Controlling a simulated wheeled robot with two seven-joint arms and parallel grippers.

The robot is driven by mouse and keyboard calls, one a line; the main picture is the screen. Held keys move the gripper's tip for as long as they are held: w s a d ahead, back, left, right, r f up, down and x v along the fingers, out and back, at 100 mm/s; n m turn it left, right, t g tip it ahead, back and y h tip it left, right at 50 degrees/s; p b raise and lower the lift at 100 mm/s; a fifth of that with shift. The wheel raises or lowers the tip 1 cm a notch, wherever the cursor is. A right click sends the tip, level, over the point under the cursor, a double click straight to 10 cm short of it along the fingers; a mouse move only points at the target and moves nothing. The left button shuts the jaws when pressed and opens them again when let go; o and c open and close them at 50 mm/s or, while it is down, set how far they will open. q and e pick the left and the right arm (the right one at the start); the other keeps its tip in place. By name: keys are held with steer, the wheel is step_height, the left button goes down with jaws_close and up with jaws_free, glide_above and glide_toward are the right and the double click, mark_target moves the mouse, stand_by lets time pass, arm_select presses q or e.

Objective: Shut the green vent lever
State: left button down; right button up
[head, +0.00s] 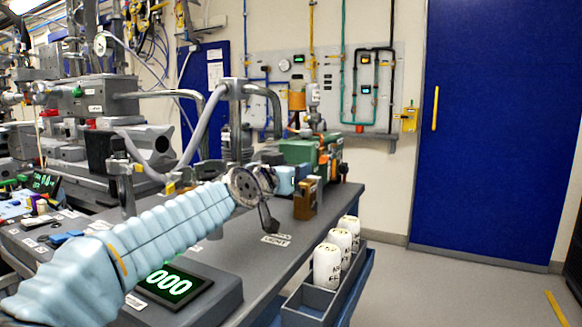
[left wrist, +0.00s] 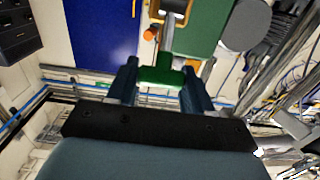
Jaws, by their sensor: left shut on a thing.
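The green vent lever (left wrist: 162,77) shows in the left wrist view as a green bar at the end of a grey stem, between the two dark fingers of my left gripper (left wrist: 160,88). The gripper is shut on it. In the head view my left arm, in a pale blue sleeve, reaches to the bench, and my left gripper (head: 292,180) is beside the green pump body (head: 303,150). The lever itself is hidden there by the gripper and wrist. The green body also shows behind the lever in the left wrist view (left wrist: 197,30). My right gripper is in neither view.
A brass-coloured block (head: 306,200) stands close to my gripper on the grey bench. White bottles (head: 327,265) stand in a side tray (head: 300,312) on the bench's right edge. A bent grey pipe (head: 205,125) rises behind my wrist. Floor before the blue door (head: 495,130) is clear.

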arm_select(q)
steer(key=shift+w+d+r+g+y+p, duration=0.2)
steer(key=shift+w+g+y+p, duration=0.25)
steer(key=shift+g+p, duration=0.45)
steer(key=shift+w+d+r+g+y+p, duration=0.2)
steer(key=shift+w+g+p, duration=0.4)
steer(key=shift+g+p, duration=0.3)
steer(key=shift+w+d+r+g+y+p, duration=0.15)
steer(key=shift+w+g+y+p, duration=0.3)
steer(key=shift+g+p, duration=0.45)
steer(key=shift+w+d, duration=0.1)
steer(key=c, duration=0.5)
jaws_free()
steer(key=b+v, duration=0.1)
steer(key=v, duration=0.6)
steer(key=b+v, duration=0.1)
steer(key=v, duration=0.5)
steer(key=shift+s+a, duration=0.3)
steer(key=shift+s, duration=0.1)
